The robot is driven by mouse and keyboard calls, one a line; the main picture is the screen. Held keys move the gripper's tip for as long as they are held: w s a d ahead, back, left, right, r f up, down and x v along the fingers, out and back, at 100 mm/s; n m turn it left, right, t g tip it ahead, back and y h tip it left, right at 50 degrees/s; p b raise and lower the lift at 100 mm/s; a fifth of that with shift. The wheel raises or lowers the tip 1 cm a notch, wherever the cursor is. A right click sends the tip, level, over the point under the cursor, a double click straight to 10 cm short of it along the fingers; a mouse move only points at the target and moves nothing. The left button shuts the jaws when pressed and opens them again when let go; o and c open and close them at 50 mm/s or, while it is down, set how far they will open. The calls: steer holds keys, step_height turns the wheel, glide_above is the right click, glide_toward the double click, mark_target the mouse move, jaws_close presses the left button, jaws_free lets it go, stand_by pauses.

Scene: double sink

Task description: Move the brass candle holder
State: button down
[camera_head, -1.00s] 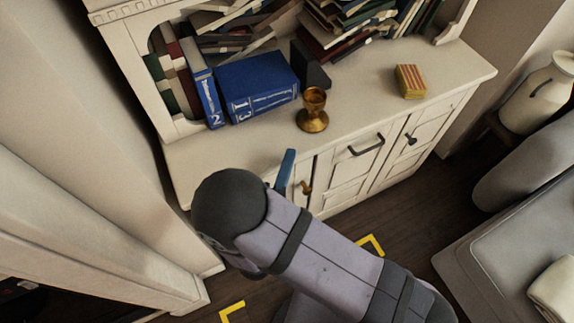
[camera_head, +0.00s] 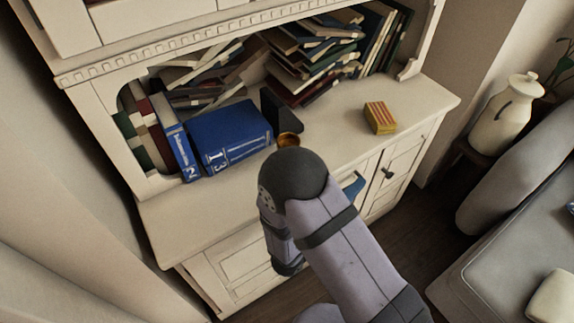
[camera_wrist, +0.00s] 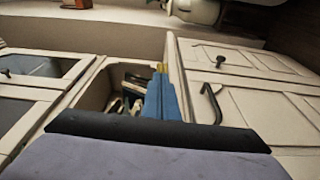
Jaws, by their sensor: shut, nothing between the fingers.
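The brass candle holder (camera_head: 288,140) stands on the cabinet top in the head view, beside the blue books. Only its cup rim shows; my arm's dark rounded joint hides the rest. My gripper (camera_head: 352,184) shows as a small blue piece past the right side of my arm, in front of the cabinet's front, to the right of the holder in the picture. In the wrist view my gripper's blue fingers (camera_wrist: 162,95) are together and empty, pointing at the cabinet front. I cannot make out the candle holder for certain in the wrist view.
Blue volumes (camera_head: 229,137) and a dark bookend (camera_head: 279,111) stand behind the holder. A yellow-and-red striped box (camera_head: 379,118) lies to its right. Cabinet handles (camera_wrist: 211,102) stick out near my fingers. The front left cabinet top (camera_head: 185,222) is clear. A white jug (camera_head: 502,115) stands far right.

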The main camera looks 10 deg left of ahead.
steer(key=w+d+m+g+h+b, duration=0.1)
steer(key=w+d, duration=0.2)
steer(key=d, duration=0.8)
steer(key=w+d+m+g+h, duration=0.1)
steer(key=w+d, duration=0.3)
steer(key=d, duration=0.8)
steer(key=w+a+n+t+y, duration=0.35)
steer(key=a+n+y, duration=0.65)
steer(key=a+y, duration=0.6)
steer(key=s+a+r+n+g+y, duration=0.1)
steer(key=s+a+n+g+y, duration=0.8)
steer(key=s+a, duration=0.6)
steer(key=a+n+y, duration=0.2)
steer(key=a, duration=0.2)
steer(key=shift+r, duration=0.4)
steer(key=shift+a, duration=0.1)
